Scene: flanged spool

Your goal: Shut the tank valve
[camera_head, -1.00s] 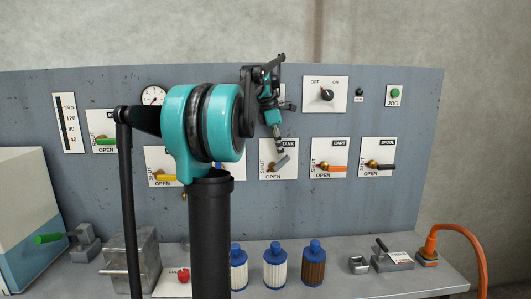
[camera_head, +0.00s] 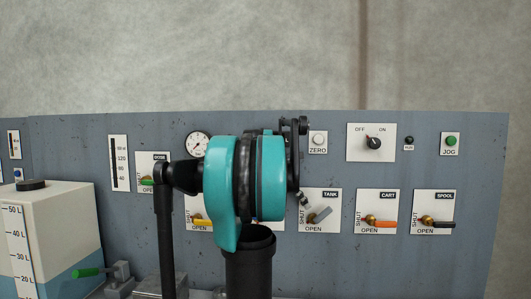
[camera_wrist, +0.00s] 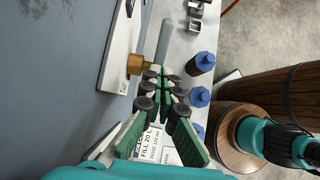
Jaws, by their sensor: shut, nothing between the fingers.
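The tank valve is on the panel under the TANK label, with a grey lever (camera_head: 320,215) on a brass stem. The lever slants up to the right, while its plate has SHUT along the left side and OPEN along the bottom. In the wrist view the grey lever (camera_wrist: 163,42) and brass stem (camera_wrist: 135,64) lie just beyond my fingertips. My gripper (camera_wrist: 168,78) is shut and empty, with its tips close to the lever; I cannot tell if they touch. In the head view my arm hides most of the gripper (camera_head: 304,199), whose tip shows at the valve plate's upper left.
The cart valve (camera_head: 380,222) and spool valve (camera_head: 435,222) are to the right, with levers level. An OFF/ON switch (camera_head: 372,142) and the ZERO button (camera_head: 318,140) are above. Blue-capped bottles (camera_wrist: 200,97) stand on the bench below the panel. A tank (camera_head: 45,230) stands at left.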

